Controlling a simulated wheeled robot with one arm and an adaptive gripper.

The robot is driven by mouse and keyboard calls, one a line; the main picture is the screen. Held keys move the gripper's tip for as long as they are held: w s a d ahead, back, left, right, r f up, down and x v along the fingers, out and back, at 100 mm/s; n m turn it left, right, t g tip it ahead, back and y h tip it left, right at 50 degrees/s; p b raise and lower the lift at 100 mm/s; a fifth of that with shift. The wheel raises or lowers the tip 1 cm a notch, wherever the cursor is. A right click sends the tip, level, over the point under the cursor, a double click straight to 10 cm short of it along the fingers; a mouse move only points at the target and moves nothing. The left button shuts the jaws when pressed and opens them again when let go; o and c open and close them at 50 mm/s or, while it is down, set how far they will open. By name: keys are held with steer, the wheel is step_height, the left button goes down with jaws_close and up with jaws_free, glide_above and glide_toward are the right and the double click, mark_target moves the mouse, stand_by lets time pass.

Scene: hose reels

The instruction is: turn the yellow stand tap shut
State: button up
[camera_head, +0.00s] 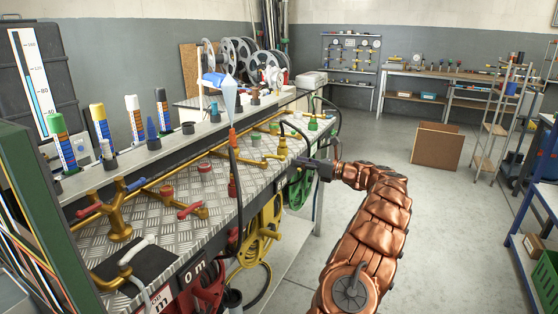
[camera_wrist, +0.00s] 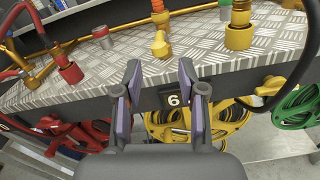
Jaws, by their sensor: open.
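The yellow stand tap (camera_head: 258,161) rises from the tread-plate bench top, with a yellow handle lying across the brass pipework. In the wrist view its yellow handle (camera_wrist: 160,46) stands just beyond my fingertips, near the middle. My gripper (camera_head: 318,168) is beside the bench's front edge, to the right of the tap in the head view. In the wrist view my gripper (camera_wrist: 160,76) is open, with nothing between its fingers, and apart from the tap. The exact turn of the handle is hard to tell.
A red coupling (camera_wrist: 69,71) stands left.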

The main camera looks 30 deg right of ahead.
mark_target(281, 158)
steer(key=x, duration=0.7)
steer(key=shift+w+a, duration=0.25)
jaws_close()
stand_by(0.4)
